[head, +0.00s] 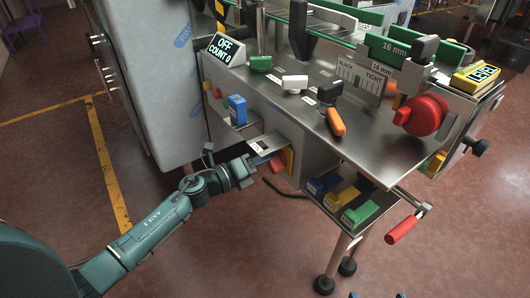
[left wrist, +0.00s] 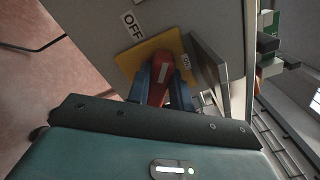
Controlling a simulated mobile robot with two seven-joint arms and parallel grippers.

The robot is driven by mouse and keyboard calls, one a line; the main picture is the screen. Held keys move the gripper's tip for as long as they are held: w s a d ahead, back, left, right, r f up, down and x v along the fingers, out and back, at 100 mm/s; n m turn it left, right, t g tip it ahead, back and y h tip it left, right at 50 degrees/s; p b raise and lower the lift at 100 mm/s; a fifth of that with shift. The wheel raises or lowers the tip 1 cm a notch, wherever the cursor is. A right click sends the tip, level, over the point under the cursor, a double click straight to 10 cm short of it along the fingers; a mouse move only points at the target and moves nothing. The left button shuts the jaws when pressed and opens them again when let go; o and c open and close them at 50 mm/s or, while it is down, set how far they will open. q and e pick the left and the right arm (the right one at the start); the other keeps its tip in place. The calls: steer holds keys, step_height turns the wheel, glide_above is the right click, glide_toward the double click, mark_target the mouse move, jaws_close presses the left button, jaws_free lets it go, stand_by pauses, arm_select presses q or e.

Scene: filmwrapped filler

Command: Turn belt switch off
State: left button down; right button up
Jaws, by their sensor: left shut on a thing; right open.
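The belt switch is a red handle (left wrist: 160,80) with a white mark, on a yellow plate (left wrist: 128,63) on the machine's side. In the left wrist view an OFF label (left wrist: 133,24) sits above the plate and an ON label (left wrist: 187,61) to its right. The handle stands nearly upright in that picture; I cannot tell exactly which label it points at. My left gripper (left wrist: 160,94) is shut on the red handle, a blue finger on each side. In the head view the gripper (head: 262,165) reaches the yellow plate (head: 288,157) under the metal table.
A metal bracket (head: 266,144) juts out just above my left gripper. A shelf below holds blue, yellow and green blocks (head: 360,213). A red crank handle (head: 402,229) sticks out at right. The floor at left is clear.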

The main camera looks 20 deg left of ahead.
arm_select(q)
steer(key=shift+f+n+p, duration=0.2)
steer(key=shift+n+p, duration=0.6)
steer(key=shift+n, duration=1.05)
steer(key=shift+f+n+p, duration=0.2)
steer(key=shift+n+p, duration=0.6)
steer(key=shift+n, duration=1.05)
steer(key=c, duration=1.2)
jaws_free()
steer(key=shift+c, duration=0.2)
steer(key=shift+a, duration=0.1)
steer(key=v, duration=1.3)
